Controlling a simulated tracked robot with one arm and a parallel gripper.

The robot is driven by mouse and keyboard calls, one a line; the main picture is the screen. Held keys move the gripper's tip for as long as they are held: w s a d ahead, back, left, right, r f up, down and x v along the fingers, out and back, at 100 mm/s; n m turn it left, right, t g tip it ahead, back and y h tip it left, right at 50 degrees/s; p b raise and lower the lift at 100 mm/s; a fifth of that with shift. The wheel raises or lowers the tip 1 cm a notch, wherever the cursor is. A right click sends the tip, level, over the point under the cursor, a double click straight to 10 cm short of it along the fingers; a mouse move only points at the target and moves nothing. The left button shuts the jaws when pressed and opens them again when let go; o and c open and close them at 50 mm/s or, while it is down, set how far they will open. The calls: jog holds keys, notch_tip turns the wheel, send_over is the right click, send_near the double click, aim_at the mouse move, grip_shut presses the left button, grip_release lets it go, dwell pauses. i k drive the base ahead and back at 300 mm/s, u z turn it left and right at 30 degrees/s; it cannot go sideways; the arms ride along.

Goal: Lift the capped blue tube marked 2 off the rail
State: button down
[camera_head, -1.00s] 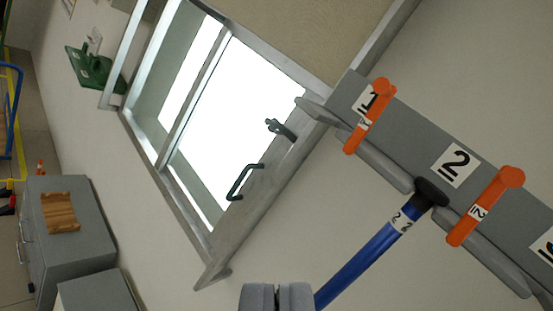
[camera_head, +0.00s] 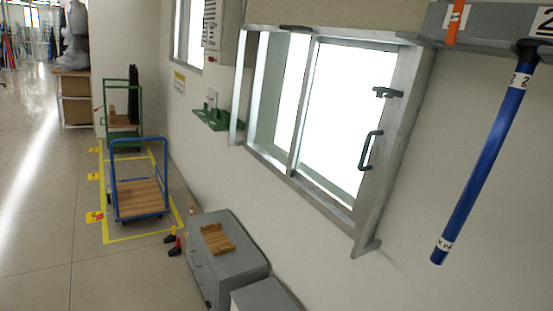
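The blue tube (camera_head: 485,165) marked 2 is at the right of the view. It has a black cap (camera_head: 530,47) at its upper end, a white band with 2s just below that, and another white band near its lower end. It hangs below the grey rail (camera_head: 483,26), slanting down to the left in the picture, its cap at the rail's lower edge by the plate marked 2 (camera_head: 543,22). I cannot tell how the cap rests on the rail. My gripper is not in view.
An orange clip (camera_head: 455,22) is on the rail, left of the tube. A bright window (camera_head: 330,110) with a dark handle is in the wall. Below are grey cabinets (camera_head: 222,258), one with a wooden rack on top.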

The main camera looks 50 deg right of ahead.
aim_at(528, 60)
jog(key=z, duration=1.8)
jog(key=k, duration=1.1)
jog(key=u, duration=0.75)
jog(key=i, duration=1.35)
jog(key=z, duration=0.5)
